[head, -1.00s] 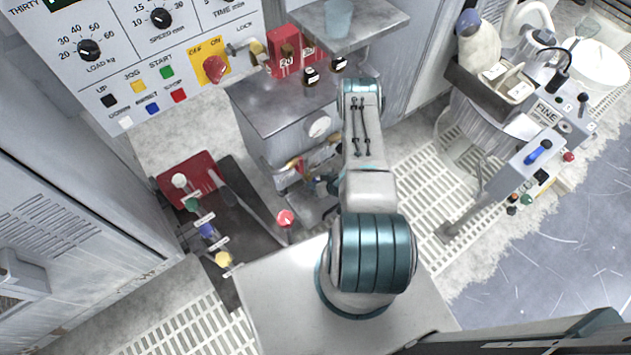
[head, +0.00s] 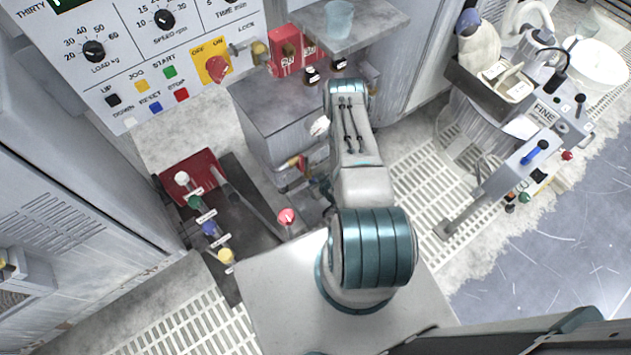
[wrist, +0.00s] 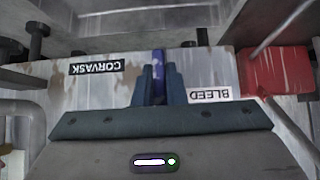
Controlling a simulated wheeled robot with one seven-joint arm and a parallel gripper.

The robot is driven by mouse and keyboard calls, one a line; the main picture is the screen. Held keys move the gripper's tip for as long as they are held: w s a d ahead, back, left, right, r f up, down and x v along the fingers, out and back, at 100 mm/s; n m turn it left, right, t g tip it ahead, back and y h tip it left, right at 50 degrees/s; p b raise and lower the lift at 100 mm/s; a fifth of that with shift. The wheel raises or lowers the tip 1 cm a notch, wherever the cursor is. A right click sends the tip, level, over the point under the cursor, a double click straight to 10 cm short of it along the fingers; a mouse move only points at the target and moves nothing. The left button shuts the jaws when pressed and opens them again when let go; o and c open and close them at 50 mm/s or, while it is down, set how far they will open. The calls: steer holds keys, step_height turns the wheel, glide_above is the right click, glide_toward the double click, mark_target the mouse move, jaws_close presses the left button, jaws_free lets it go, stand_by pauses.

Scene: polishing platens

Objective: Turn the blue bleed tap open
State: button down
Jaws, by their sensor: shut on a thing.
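In the wrist view, the blue bleed tap (wrist: 159,66) is a narrow blue lever on a pale, rust-stained panel. It stands upright in the picture, beside an upside-down BLEED label (wrist: 209,93). My gripper (wrist: 161,82) has its two dark fingers closed on either side of the lever, shut on it. The fingers and palm cover the lever's lower part. In the head view my arm hides the tap and most of the gripper, low by the grey cabinet (head: 283,115).
In the wrist view a red part (wrist: 256,76) lies close right of the label, and dark bolts (wrist: 37,38) stick out at left. In the head view, several coloured knobs, including a red one (head: 287,216), stand left of my arm. A shelf with a cup (head: 339,19) overhangs behind.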

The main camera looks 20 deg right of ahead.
steer(key=c, duration=1.5)
jaws_free()
steer(key=p+v, duration=0.3)
steer(key=v, duration=1)
steer(key=shift+s+r, duration=0.25)
steer(key=shift+r, duration=0.05)
steer(key=shift+s, duration=0.1)
